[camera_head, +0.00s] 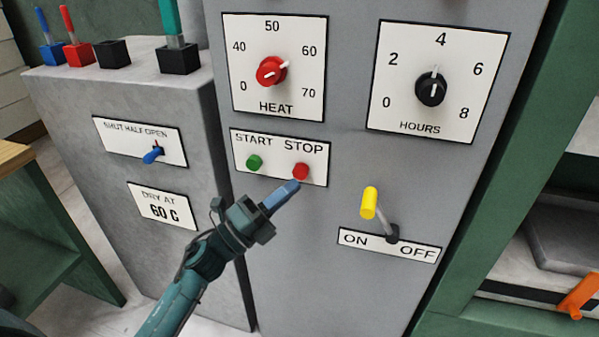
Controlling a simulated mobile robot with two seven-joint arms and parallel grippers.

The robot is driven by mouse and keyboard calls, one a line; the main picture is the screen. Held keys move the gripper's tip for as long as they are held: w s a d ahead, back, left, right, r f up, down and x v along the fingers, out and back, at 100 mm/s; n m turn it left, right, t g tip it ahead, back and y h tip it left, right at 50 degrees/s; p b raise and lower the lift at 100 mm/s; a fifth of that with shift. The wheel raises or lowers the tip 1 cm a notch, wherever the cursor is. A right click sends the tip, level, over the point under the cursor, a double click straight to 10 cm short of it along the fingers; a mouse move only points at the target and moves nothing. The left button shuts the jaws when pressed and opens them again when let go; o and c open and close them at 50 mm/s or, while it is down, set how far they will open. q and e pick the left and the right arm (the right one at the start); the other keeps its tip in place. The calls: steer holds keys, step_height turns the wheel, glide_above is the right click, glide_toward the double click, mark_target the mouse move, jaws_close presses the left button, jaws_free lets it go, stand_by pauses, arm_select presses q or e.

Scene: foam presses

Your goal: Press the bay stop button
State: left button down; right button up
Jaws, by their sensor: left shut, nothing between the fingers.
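The red STOP button (300,171) is on a white START/STOP plate (278,180) on the grey cabinet front. The green START button (254,162) is to its left on the same plate. My left gripper (284,195) comes up from the lower left, shut and empty. Its blue fingertips are just below and slightly left of the red button in the picture, over the plate's lower edge. I cannot tell whether they touch the panel. My right gripper is not in view.
Above are a red HEAT knob (271,70) and a black HOURS knob (431,89). A yellow-tipped ON/OFF lever (370,202) sticks out to the right of my gripper. On the left, a grey box has a small blue lever (152,155) and a DRY AT 60 C sign (161,205).

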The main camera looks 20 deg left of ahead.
arm_select(q)
steer(key=shift+s+p, duration=0.35)
steer(key=shift+s, duration=1.65)
